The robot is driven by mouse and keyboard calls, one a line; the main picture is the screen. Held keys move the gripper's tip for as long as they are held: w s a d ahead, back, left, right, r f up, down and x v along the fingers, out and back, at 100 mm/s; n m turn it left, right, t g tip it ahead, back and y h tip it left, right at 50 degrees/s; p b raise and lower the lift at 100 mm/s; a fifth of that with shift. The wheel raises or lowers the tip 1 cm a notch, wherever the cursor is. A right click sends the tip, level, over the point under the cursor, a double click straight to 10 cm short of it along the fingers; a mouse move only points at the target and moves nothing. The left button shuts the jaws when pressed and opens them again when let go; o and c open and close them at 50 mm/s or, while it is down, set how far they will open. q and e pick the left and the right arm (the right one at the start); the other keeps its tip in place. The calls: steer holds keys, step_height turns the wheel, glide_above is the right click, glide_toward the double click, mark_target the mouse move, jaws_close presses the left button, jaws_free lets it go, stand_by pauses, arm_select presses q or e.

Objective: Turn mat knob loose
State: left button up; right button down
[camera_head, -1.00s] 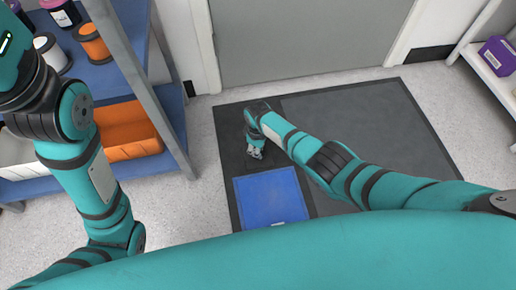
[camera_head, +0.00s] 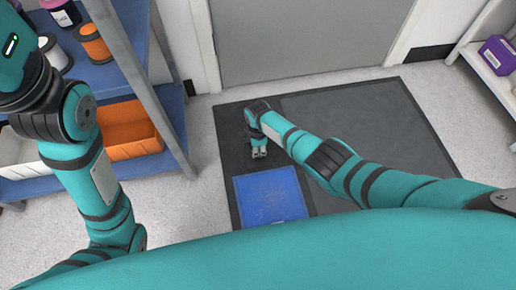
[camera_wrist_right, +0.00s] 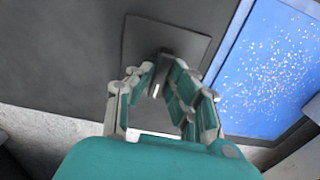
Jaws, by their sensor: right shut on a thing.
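The dark mat (camera_head: 360,140) lies on the floor in front of the grey door. Its knob (camera_wrist_right: 188,66) shows in the wrist view as a small grey bar on a square dark plate (camera_wrist_right: 137,42). My right gripper (camera_head: 260,153) points down at the mat's left part, just above the blue panel. In the wrist view the right gripper (camera_wrist_right: 163,78) is shut on the knob, with its fingers on both sides and hiding part of it. My left arm comes in at the left, but its gripper is outside the view.
The blue panel (camera_head: 270,197) has pale specks and lies beside the plate. A blue shelf unit (camera_head: 170,105) with an orange bin (camera_head: 128,128) and jars stands at the left. A white shelf with a purple box (camera_head: 497,55) stands at the right.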

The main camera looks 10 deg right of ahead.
stand_by(0.4)
steer(key=c, duration=1.3)
jaws_free()
steer(key=shift+r, duration=0.1)
step_height(320, 180, up, 12)
steer(key=shift+f, duration=0.1)
